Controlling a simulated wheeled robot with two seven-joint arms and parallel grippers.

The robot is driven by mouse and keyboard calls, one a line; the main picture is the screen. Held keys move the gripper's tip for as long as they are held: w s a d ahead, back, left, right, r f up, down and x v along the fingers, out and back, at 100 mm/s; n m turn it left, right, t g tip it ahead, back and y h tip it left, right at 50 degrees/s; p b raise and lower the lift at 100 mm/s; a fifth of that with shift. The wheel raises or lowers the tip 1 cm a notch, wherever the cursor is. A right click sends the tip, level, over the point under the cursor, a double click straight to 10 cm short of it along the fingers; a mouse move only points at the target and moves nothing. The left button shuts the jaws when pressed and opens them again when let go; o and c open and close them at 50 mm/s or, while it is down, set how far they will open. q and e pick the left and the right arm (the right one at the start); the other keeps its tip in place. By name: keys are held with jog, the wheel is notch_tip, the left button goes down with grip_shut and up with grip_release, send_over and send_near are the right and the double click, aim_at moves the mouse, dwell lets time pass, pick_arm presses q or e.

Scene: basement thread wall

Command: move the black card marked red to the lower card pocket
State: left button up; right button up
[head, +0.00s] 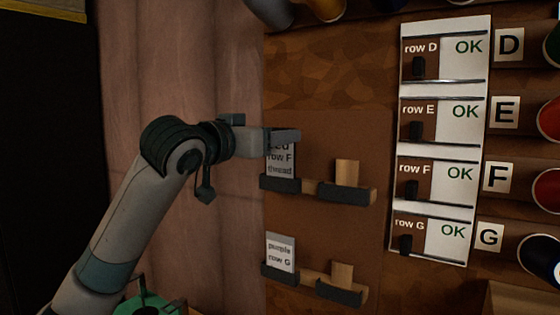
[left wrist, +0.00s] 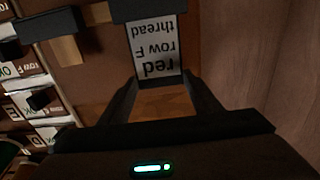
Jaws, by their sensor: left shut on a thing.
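The card marked red (head: 280,163) has a pale label reading "red row F thread" and stands upright with its lower end at the upper left dark pocket (head: 280,185). My left gripper (head: 284,137) is shut on the card's top end and covers part of the word "red". In the left wrist view the card (left wrist: 155,48) appears upside down between the fingers (left wrist: 160,84), its far end at the dark pocket (left wrist: 148,10). The lower left pocket (head: 280,275) holds a card marked "purple row G" (head: 280,252). My right gripper is not in view.
Wooden pieces stand in the upper right pocket (head: 346,193) and lower right pocket (head: 338,292). A white panel (head: 454,150) with rows D to G, each marked OK, hangs to the right, beside letter tags and spools (head: 548,190). Bare brown board lies between the pocket rows.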

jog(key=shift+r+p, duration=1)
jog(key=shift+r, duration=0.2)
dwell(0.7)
